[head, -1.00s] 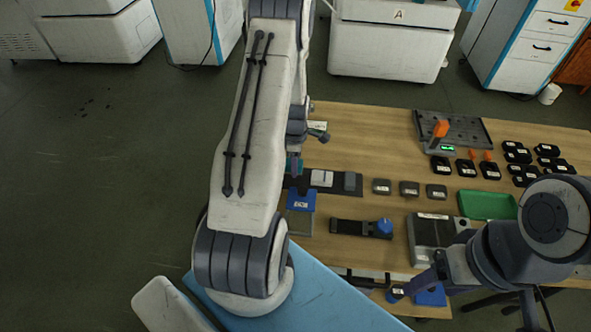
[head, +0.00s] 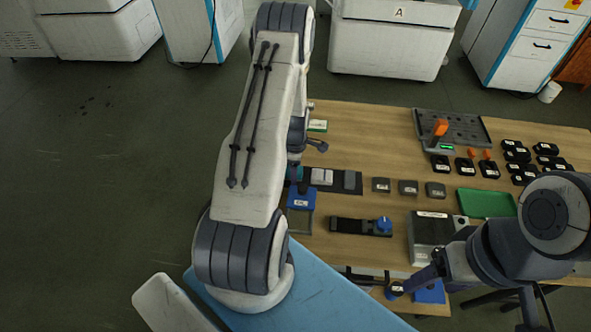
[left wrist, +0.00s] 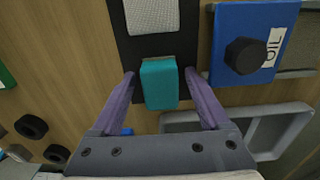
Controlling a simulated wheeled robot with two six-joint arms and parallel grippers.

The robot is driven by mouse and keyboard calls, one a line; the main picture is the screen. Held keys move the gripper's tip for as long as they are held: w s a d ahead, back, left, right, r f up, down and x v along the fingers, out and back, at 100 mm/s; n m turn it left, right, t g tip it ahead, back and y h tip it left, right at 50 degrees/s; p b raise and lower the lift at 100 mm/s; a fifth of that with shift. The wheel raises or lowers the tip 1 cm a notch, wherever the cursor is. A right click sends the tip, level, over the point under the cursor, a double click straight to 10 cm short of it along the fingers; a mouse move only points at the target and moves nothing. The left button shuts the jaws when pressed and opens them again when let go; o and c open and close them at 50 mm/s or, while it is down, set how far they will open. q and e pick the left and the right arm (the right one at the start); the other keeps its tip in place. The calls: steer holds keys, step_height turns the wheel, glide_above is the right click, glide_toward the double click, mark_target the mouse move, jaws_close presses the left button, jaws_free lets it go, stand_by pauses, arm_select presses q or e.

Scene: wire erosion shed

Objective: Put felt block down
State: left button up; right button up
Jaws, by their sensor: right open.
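The teal block (left wrist: 160,83), which I take for the felt block, is at the near end of a black strip (left wrist: 128,50) in the left wrist view. My left gripper (left wrist: 160,72) has its two purple fingers spread, one on each side of the block, with gaps on both sides. Whether the block rests flat on the strip is hard to tell. In the head view the left arm hides most of this gripper and the block.
A blue box labelled OIL with a black knob (left wrist: 245,55) stands just right of the block; a grey tray frame (left wrist: 275,130) lies nearer. Light grey blocks (head: 322,176) share the strip. A green tray (head: 487,203) and several small black parts sit right.

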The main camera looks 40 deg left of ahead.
arm_select(q)
steer(key=shift+r, duration=0.45)
step_height(320, 180, up, 11)
steer(key=b, duration=0.2)
steer(key=shift+r, duration=0.2)
steer(key=s+d+r+m, duration=0.1)
steer(key=d+r+m, duration=0.5)
steer(key=d, duration=0.5)
steer(key=s+d+r+m, duration=0.2)
steer(key=d+r+m, duration=0.3)
steer(key=d+m, duration=0.45)
steer(key=s+d+r+m, duration=0.2)
steer(key=s+d+m, duration=0.4)
steer(key=s+m, duration=0.2)
steer(key=s+d+r+m+h, duration=0.1)
steer(key=s+d+r+m, duration=0.2)
steer(key=s+d+m, duration=0.4)
steer(key=s+m, duration=0.1)
steer(key=s, duration=0.2)
steer(key=shift+s+r, duration=0.25)
steer(key=shift+r, duration=0.05)
steer(key=shift+d, duration=0.1)
